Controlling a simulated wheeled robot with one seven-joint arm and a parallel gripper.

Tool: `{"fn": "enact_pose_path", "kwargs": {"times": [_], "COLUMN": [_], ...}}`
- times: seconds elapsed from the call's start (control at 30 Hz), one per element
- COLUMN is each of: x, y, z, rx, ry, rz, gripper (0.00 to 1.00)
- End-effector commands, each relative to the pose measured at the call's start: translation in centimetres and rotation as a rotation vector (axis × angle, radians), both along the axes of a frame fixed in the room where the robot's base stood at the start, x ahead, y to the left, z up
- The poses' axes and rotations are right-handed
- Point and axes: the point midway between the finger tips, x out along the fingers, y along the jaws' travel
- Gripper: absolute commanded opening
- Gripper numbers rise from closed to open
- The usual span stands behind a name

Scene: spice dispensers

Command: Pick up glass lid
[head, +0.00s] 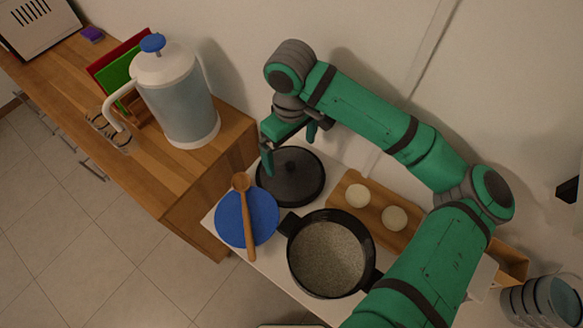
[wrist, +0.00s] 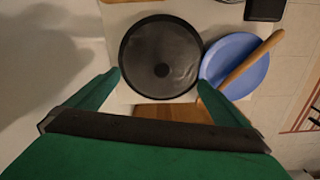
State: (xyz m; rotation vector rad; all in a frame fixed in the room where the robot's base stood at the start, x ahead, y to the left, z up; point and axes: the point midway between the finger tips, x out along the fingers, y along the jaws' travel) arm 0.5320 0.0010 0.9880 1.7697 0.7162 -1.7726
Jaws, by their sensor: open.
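The glass lid (head: 291,178) is a round dark disc with a raised knob at its middle. It lies on the white surface beside the blue plate in the head view. In the wrist view the glass lid (wrist: 160,57) lies ahead of the fingers, its dark knob near the middle. My gripper (head: 293,150) is above the far side of the lid, with its fingers spread and nothing between them. In the wrist view my gripper's fingertips (wrist: 158,80) are apart, on either side of the lid's near edge. I cannot tell whether they touch it.
A blue plate (head: 236,219) with a wooden spoon (head: 246,213) across it lies close to the lid. A black pot (head: 328,254) stands nearby. A wooden board (head: 352,210) holds two pale round pieces. A wooden counter (head: 170,185) with a large dispenser (head: 180,100) stands left.

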Motion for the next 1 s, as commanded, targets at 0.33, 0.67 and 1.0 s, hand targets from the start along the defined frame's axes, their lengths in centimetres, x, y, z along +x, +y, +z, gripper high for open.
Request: {"fn": "enact_pose_path", "kwargs": {"times": [0.33, 0.67, 1.0], "x": [0.0, 0.1, 0.2], "y": [0.1, 0.0, 0.1], "z": [-2.8, -6.7, -6.8], "rx": [0.000, 0.001, 0.000], "ry": [0.000, 0.001, 0.000], "rz": [0.000, -0.003, -0.002], "gripper": [1.00, 1.00, 0.81]}}
